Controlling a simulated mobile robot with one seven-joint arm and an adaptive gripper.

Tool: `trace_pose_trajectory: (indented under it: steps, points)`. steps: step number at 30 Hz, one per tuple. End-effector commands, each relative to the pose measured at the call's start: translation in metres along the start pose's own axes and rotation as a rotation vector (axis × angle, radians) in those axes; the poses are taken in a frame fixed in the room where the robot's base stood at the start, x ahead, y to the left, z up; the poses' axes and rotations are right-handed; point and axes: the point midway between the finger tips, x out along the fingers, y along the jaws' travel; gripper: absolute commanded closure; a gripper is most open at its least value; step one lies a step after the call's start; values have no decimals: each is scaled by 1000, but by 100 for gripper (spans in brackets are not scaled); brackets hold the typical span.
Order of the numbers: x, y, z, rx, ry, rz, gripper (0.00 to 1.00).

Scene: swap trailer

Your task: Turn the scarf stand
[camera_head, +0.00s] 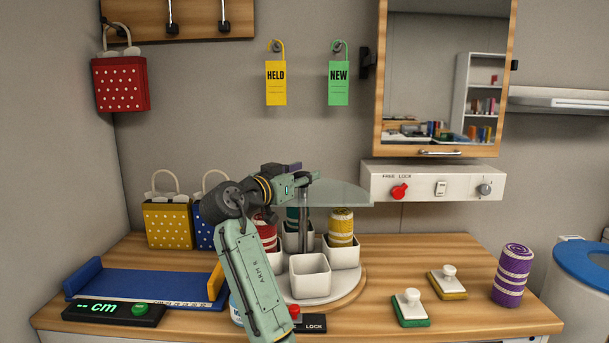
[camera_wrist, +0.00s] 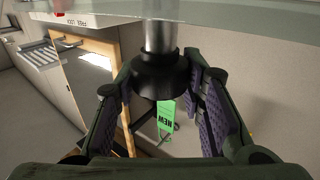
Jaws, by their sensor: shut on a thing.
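The scarf stand has a round base (camera_head: 335,293) on the counter, several white square cups and a central post under a round glass plate (camera_head: 335,194). A yellow striped roll (camera_head: 341,228) is in the right cup (camera_head: 341,258). The front cup (camera_head: 310,278) looks empty. A red striped roll and a teal roll are partly hidden behind my arm. My gripper (camera_head: 303,176) reaches over the glass plate from the left.
A lock box (camera_head: 314,324) with a red knob (camera_head: 295,312) sits before the stand. Two stamps (camera_head: 410,306) and a purple roll (camera_head: 512,275) stand to the right. A blue measuring tray (camera_head: 150,286) is at left. The mirror cabinet (camera_head: 446,70) hangs behind.

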Motion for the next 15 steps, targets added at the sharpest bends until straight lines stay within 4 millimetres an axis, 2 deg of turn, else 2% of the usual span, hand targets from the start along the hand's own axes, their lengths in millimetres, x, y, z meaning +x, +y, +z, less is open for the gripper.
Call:
trace_pose_trajectory:
  steps: [15]
  points:
    - [0, 0, -1, -1, 0, 152, 100]
